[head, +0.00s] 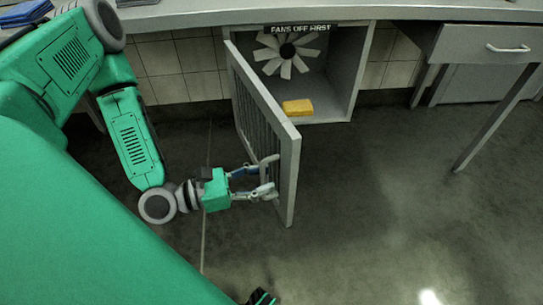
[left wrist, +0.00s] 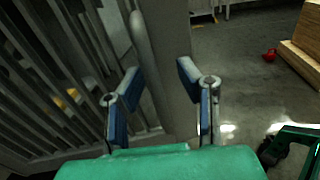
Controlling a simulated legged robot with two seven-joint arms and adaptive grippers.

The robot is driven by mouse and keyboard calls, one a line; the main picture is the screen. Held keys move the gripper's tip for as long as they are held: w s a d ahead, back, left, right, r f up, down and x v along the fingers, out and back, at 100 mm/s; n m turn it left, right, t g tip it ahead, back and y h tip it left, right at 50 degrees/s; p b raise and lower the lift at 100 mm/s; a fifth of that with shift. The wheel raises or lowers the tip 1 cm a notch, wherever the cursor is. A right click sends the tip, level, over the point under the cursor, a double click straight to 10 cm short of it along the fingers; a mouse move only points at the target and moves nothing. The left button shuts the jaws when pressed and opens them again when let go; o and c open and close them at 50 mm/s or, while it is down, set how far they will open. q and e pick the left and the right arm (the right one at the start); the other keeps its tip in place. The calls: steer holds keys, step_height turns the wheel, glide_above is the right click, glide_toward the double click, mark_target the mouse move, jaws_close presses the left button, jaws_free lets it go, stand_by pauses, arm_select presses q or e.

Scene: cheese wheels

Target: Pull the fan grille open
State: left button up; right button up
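The fan grille (head: 262,117) is a grey slatted door, hinged at the left of the fan box and swung well out from it. Its slats (left wrist: 48,75) fill the left of the left wrist view. A curved grey handle (left wrist: 148,50) stands on its face near the free edge. My left gripper (head: 270,177) is at this handle, on the grille's left side. In the left wrist view its two fingers (left wrist: 158,76) are apart, with the handle showing between them; contact is unclear. The fan (head: 287,51) shows in the open box.
A yellow block (head: 298,107) lies on the floor of the fan box (head: 355,75), under a "FANS OFF FIRST" sign (head: 300,28). A counter runs above. A drawer (head: 487,45) and a slanting leg (head: 497,118) are at right. The floor right of the grille is clear.

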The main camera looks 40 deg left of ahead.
arm_select(q)
steer(key=v, duration=1)
steer(key=shift+a+f, duration=0.2)
steer(key=shift+a, duration=0.2)
